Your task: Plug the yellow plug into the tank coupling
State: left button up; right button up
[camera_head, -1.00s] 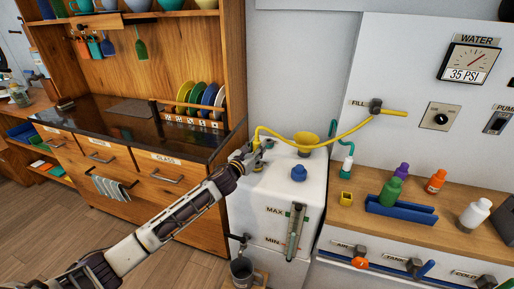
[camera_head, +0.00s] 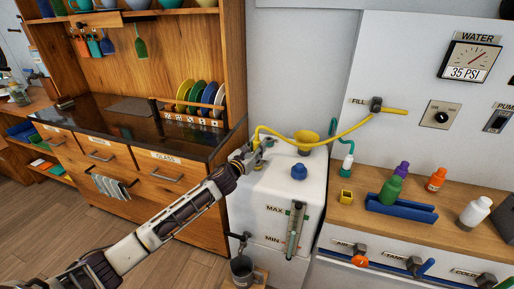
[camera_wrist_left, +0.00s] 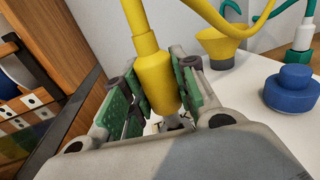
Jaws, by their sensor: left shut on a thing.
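The yellow plug (camera_wrist_left: 166,82) is held upright between the green pads of my left gripper (camera_wrist_left: 160,100), which is shut on it. In the head view my left gripper (camera_head: 252,158) is over the left part of the white tank's top (camera_head: 280,178). A yellow hose (camera_head: 340,133) runs from the plug to the FILL fitting (camera_head: 376,104) on the wall panel. My right gripper does not show.
A yellow funnel (camera_head: 305,138) and a blue cap (camera_head: 299,172) stand on the tank top, right of my gripper. Bottles and a blue tray (camera_head: 402,208) stand on the counter at right. A mug (camera_head: 243,271) is below the tank's tap.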

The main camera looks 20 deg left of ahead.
pick_arm(q)
jog(key=shift+p, duration=0.5)
dwell(1.5)
jog(key=shift+f+b, duration=1.45)
jog(key=shift+f, duration=0.6)
dwell(1.0)
jog(key=o, duration=1.1)
jog(key=shift+s, duration=0.15)
jog(key=shift+v, duration=5.85)
